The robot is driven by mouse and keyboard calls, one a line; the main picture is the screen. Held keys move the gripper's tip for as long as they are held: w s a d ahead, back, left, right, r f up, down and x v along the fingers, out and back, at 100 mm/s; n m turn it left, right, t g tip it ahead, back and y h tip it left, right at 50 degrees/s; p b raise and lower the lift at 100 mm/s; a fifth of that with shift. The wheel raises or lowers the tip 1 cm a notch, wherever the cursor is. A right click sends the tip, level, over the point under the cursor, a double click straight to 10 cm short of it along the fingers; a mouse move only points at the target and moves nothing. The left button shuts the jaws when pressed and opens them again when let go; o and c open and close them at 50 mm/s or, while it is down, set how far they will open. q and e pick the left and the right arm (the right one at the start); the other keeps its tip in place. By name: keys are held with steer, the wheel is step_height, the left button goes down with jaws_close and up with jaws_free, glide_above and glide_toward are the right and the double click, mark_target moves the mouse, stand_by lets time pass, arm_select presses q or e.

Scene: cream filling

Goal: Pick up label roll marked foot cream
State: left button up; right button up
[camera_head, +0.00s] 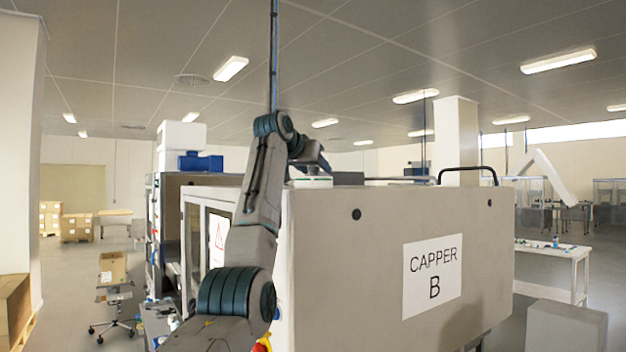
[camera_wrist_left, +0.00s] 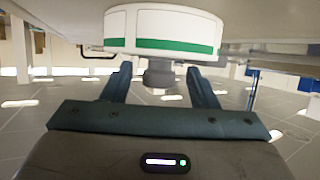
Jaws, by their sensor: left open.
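A white roll with a green band (camera_head: 313,183) lies on top of the machine marked CAPPER B, partly hidden behind my left arm. In the left wrist view, whose picture is upside down, the roll (camera_wrist_left: 162,26) is large and close, with a grey stub (camera_wrist_left: 159,72) at its middle. I cannot read any marking on it. My left gripper (camera_head: 312,165) is just over the roll. Its two fingers (camera_wrist_left: 160,78) are apart, one on each side of the stub, with a gap visible on both sides. My right gripper is not in view.
The CAPPER B machine (camera_head: 400,235) fills the middle, with a black handle (camera_head: 467,169) rising from its top. Blue items (camera_head: 201,163) and white boxes (camera_head: 181,140) stand high behind it. A white table (camera_head: 550,250) is at the right, a chair (camera_head: 110,300) at the left.

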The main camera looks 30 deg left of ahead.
arm_select(q)
steer(key=shift+w+d, duration=0.1)
steer(key=c, duration=0.9)
steer(key=shift+c, duration=1.3)
steer(key=shift+r, duration=0.1)
